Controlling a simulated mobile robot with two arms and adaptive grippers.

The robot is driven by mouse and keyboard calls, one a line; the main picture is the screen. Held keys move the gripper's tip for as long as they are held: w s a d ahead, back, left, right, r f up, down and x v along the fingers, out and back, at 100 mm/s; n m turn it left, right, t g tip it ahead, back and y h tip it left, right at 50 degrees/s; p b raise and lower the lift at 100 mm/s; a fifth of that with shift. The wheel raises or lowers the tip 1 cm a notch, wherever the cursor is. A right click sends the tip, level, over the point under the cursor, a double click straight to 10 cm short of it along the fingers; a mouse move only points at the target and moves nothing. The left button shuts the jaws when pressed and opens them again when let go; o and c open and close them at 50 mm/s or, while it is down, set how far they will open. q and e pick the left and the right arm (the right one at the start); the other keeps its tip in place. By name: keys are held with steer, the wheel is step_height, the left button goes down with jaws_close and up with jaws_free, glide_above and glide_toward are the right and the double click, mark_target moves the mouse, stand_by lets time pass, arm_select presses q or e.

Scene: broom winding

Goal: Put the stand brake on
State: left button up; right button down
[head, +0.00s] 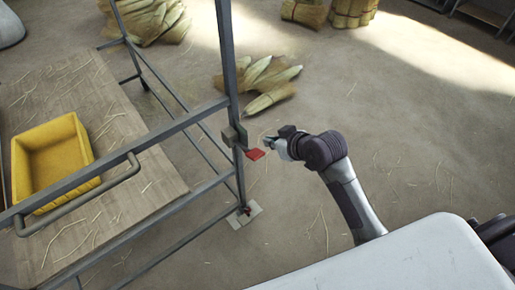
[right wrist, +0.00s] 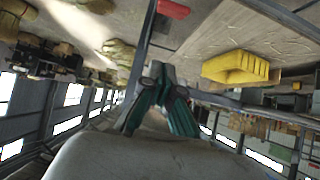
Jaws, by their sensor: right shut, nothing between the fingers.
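The stand is a grey metal frame (head: 227,75) with upright posts and rails. A red brake lever (head: 255,154) sticks out to the right from a small block on its near post. My left gripper is not in view.
A yellow bin (head: 50,160) sits on a wooden board (head: 110,125) at the left. Straw bundles (head: 258,82) lie behind. The floor to the right is mostly clear, with loose straw.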

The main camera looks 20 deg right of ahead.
steer(key=p, duration=0.1)
glide_above(258, 153)
steer(key=w, duration=0.1)
steer(key=f, duration=0.5)
steer(key=shift+a+f, duration=0.25)
steer(key=shift+a, duration=0.1)
steer(key=f, duration=0.2)
steer(key=f+p, duration=0.1)
steer(key=shift+s+d+f, duration=0.1)
steer(key=shift+s+f, duration=0.05)
steer(key=shift+s, duration=0.15)
steer(key=shift+s+d+f, duration=0.15)
steer(key=shift+s+f, duration=0.1)
steer(key=shift+f, duration=0.25)
steer(key=shift+f, duration=0.1)
